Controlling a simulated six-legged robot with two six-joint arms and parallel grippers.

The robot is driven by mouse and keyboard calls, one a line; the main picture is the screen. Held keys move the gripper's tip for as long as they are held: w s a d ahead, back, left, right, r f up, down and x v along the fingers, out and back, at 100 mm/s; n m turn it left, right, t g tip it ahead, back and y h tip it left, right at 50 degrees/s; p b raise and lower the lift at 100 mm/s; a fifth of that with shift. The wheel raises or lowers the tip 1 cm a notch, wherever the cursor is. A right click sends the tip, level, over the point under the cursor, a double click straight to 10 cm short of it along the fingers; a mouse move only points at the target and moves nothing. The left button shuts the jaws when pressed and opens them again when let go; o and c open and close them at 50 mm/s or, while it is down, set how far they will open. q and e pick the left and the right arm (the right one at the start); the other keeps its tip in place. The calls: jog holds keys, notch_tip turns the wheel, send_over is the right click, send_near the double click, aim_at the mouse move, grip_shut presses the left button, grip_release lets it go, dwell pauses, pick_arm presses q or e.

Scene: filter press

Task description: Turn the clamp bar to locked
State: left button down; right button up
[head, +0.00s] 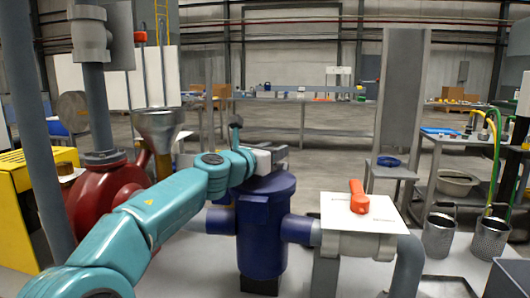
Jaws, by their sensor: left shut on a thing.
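A blue filter vessel (265,222) stands in the middle of the head view, with a blue pipe on each side. The clamp bar appears to be the grey bar (279,152) across its top, mostly hidden by my gripper. A dark upright knob (236,134) shows just left of it, behind my wrist. My left gripper (265,160) is over the vessel lid and shut on the clamp bar; its fingertips are hard to make out. I cannot read the bar's exact angle or any lock mark. My right gripper is not in view.
A red rounded housing (92,200) and a metal funnel (158,130) stand left, near my arm. Mesh baskets (490,238) stand at right. A tall grey panel (402,95) rises behind.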

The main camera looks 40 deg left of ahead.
pick_arm(q)
jog(key=shift+s+d+h, duration=0.1)
jog(key=shift+s+h, duration=0.1)
jog(key=shift+h, duration=0.1)
jog(key=shift+s+d+m+h, duration=0.55)
jog(key=shift+m+h, duration=0.25)
jog(key=shift+h, duration=0.3)
jog(key=shift+s+d+m+h, duration=0.45)
jog(key=shift+m+h, duration=0.35)
jog(key=shift+h, duration=0.3)
jog(key=shift+s+d+m+g+h, duration=0.4)
jog(key=shift+s+m+h, duration=0.2)
jog(key=shift+h, duration=0.3)
jog(key=shift+f, duration=0.15)
jog(key=c, duration=0.8)
grip_release()
jog(key=shift+s+a, duration=0.2)
jog(key=shift+s, duration=0.25)
jog(key=v, duration=1.5)
jog(key=shift+s, duration=0.15)
